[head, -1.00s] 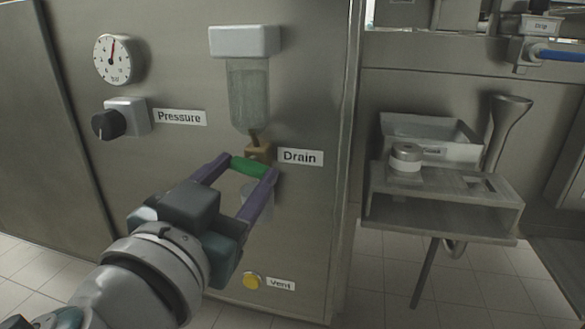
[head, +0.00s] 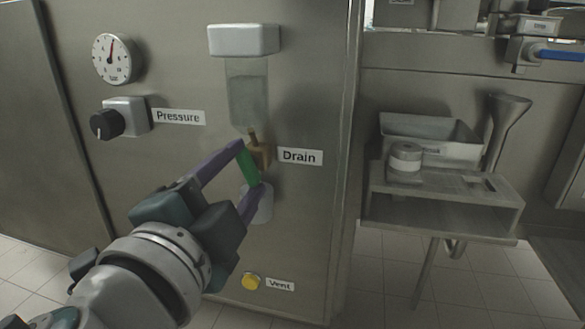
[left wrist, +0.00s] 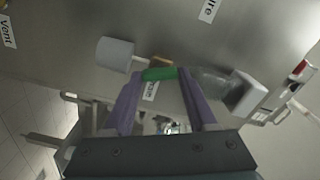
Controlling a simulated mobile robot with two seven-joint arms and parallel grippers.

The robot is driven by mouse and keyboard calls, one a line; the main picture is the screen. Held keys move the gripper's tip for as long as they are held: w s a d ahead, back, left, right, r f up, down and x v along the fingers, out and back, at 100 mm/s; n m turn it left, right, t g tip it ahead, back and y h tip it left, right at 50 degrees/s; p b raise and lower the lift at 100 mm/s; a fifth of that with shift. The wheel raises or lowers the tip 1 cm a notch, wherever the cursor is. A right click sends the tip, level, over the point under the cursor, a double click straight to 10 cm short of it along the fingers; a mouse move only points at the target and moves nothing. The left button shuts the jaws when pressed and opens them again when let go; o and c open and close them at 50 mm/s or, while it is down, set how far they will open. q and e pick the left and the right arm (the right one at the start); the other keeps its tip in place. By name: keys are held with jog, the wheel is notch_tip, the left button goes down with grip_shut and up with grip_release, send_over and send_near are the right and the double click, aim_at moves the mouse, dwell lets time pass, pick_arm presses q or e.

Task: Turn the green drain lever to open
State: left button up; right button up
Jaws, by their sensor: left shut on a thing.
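The green drain lever (head: 249,167) sits at the brass drain valve (head: 261,153), left of the Drain label (head: 301,157). It now points steeply downward in the head view. My left gripper (head: 249,170) is shut on the lever, with one purple finger at its upper end and one at its lower end. In the left wrist view the green lever (left wrist: 159,74) lies between the two purple finger tips. The clear container (head: 248,95) hangs above the valve. A pale cup (head: 264,205) is below it, partly hidden by a finger. My right gripper is not in view.
A pressure gauge (head: 112,59) and a black pressure knob (head: 107,125) are on the panel at left. A yellow vent button (head: 251,281) is low on the panel. A metal shelf (head: 440,210) with a bin (head: 455,150) stands apart at right.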

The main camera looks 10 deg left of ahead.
pick_arm(q)
jog(key=shift+m, duration=2.3)
jog(key=o, duration=1.4)
jog(key=shift+c, duration=0.2)
jog(key=shift+r, duration=0.1)
